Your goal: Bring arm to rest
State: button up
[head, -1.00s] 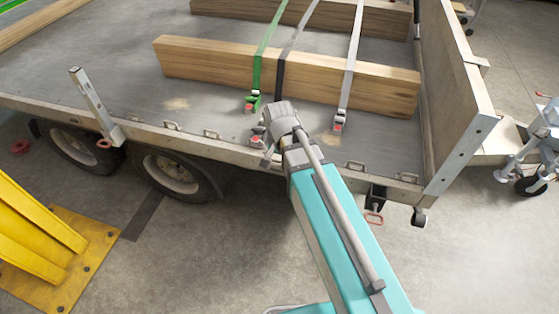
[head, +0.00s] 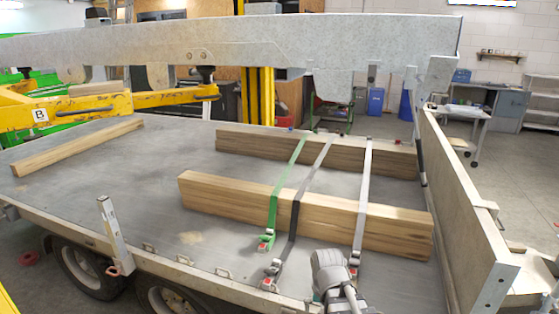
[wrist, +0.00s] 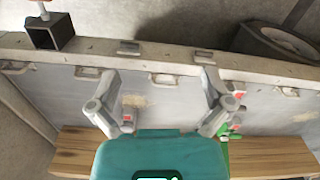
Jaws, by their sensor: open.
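My gripper (wrist: 160,88) is open in the wrist view, its two grey fingers wide apart with nothing between them. It hangs above the trailer bed (wrist: 60,95) near the side rail (wrist: 170,55). In the head view, the grey end of my arm shows at the bottom, in front of the timber and between the dark strap (head: 292,220) and the light grey strap (head: 362,205). The fingertips are not clear there. A green strap (head: 273,208) lies to their left. The straps cross the front timber beam (head: 225,196), with red-marked buckles at their near ends.
A rear timber beam (head: 250,143) and a shorter one (head: 75,148) lie on the bed. A tall end board (head: 465,200) closes the right side. A large grey beam (head: 200,45) spans above the trailer. A metal post (head: 112,232) stands at the near edge.

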jog(key=shift+n, duration=0.9)
jog(key=d, duration=0.1)
jog(key=s+d+r, duration=0.1)
jog(key=d, duration=0.1)
jog(key=s+d+p, duration=0.1)
jog(key=d, duration=0.1)
jog(key=shift+r, duration=0.35)
